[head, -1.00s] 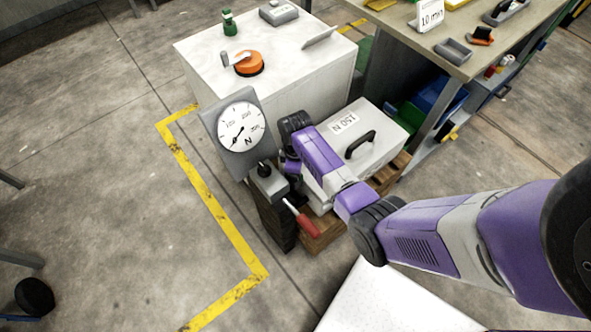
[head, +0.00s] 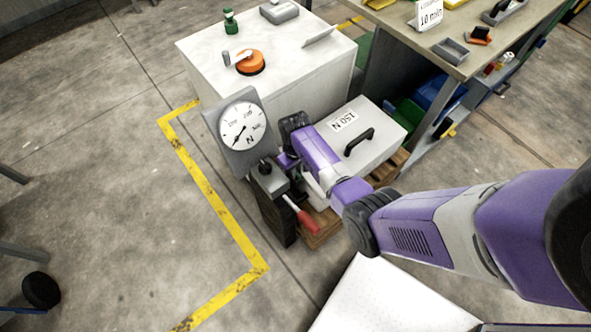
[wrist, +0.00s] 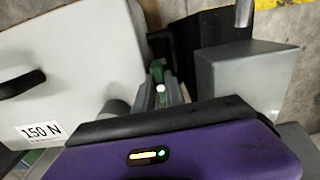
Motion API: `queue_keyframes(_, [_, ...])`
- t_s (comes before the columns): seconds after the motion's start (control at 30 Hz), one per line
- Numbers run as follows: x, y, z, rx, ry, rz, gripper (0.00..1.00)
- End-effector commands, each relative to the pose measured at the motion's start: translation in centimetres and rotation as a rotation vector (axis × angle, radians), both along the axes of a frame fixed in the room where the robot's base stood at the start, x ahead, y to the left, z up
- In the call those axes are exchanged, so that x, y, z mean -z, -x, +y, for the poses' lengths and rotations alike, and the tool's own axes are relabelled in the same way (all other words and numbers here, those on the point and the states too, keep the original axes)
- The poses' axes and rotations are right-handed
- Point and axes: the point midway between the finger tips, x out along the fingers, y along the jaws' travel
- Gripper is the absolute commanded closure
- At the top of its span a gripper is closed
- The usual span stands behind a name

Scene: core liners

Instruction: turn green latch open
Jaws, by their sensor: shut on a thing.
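The green latch (wrist: 157,70) shows in the wrist view as a small upright green piece with a pale round end, between the white box and the grey housing. My gripper (wrist: 162,90) is shut on it; the grey fingers are partly hidden by my purple wrist body. In the head view my gripper (head: 288,160) is low beside the gauge stand, and my own wrist hides the latch there. The latch's exact turn angle cannot be told.
A dial gauge (head: 241,128) stands just left of my gripper. A red-handled lever (head: 304,216) sticks out below it. The white 150 N box (head: 375,125) with a black handle is close on the right. A white cabinet (head: 270,75) stands behind.

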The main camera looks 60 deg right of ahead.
Motion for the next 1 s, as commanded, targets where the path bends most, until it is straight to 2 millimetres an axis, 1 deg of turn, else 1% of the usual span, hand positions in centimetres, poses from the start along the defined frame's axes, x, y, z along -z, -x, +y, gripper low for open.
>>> queue_keyframes(0.57, [-0.01, -0.01, 0.01, 0.029, 0.000, 0.000, 1.00])
queue_keyframes(0.6, [-0.01, -0.01, 0.01, 0.029, 0.000, 0.000, 0.78])
queue_keyframes(0.67, [-0.01, -0.02, 0.00, 0.029, 0.000, 0.000, 0.66])
queue_keyframes(0.7, [-0.01, -0.01, 0.01, 0.029, 0.000, 0.000, 0.64])
queue_keyframes(1.0, [-0.13, -0.03, -0.01, 0.027, 0.000, -0.001, 0.64])
